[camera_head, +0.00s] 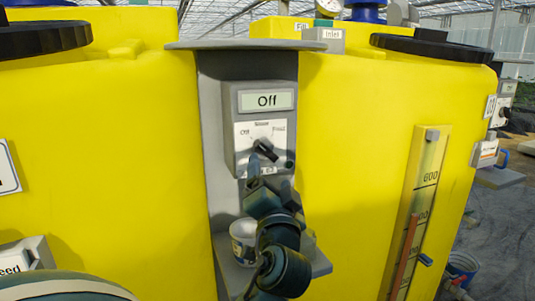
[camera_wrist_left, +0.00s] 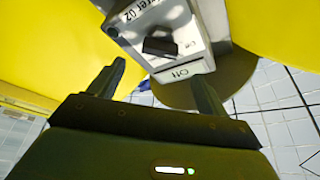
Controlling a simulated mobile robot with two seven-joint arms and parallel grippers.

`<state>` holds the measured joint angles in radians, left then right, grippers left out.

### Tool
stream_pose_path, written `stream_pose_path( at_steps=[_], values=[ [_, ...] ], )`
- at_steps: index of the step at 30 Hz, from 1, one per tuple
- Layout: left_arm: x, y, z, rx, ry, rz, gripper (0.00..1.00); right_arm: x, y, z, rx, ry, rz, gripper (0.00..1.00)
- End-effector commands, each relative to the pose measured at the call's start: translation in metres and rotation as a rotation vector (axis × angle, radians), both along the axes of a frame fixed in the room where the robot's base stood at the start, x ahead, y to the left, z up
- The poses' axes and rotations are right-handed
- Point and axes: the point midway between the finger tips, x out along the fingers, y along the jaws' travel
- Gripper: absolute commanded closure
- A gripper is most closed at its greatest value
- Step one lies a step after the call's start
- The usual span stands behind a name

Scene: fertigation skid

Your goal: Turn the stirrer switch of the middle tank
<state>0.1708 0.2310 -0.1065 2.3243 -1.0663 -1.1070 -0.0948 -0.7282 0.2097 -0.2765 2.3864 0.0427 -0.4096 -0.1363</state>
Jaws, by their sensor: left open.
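The grey stirrer switch box (camera_head: 230,130) is on a grey panel between two yellow tanks. My right gripper is not in view.
A level gauge (camera_head: 420,200) is on the yellow tank (camera_head: 350,130) at right. A grey plate (camera_head: 230,45) overhangs the box.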

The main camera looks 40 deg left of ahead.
Motion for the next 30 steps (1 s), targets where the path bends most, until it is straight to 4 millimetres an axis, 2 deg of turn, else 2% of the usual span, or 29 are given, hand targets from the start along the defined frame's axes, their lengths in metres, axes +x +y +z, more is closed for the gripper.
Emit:
stream_pose_path(
  at_steps=[6,12,18,26,30],
  values=[
    [0.032,0.034,0.015,0.004,-0.001,0.003,0.23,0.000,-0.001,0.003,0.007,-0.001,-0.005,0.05],
    [0.052,0.054,0.021,0.001,0.000,0.001,0.23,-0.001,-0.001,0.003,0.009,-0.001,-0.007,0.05],
    [0.059,0.062,0.024,0.000,0.001,-0.001,0.23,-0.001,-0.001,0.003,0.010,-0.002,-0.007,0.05],
    [0.060,0.063,0.024,-0.001,0.000,-0.001,0.23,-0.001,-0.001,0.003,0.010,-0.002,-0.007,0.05],
    [0.060,0.063,0.024,0.000,0.001,-0.001,0.34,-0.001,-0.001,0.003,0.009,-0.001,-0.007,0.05]
  ],
)
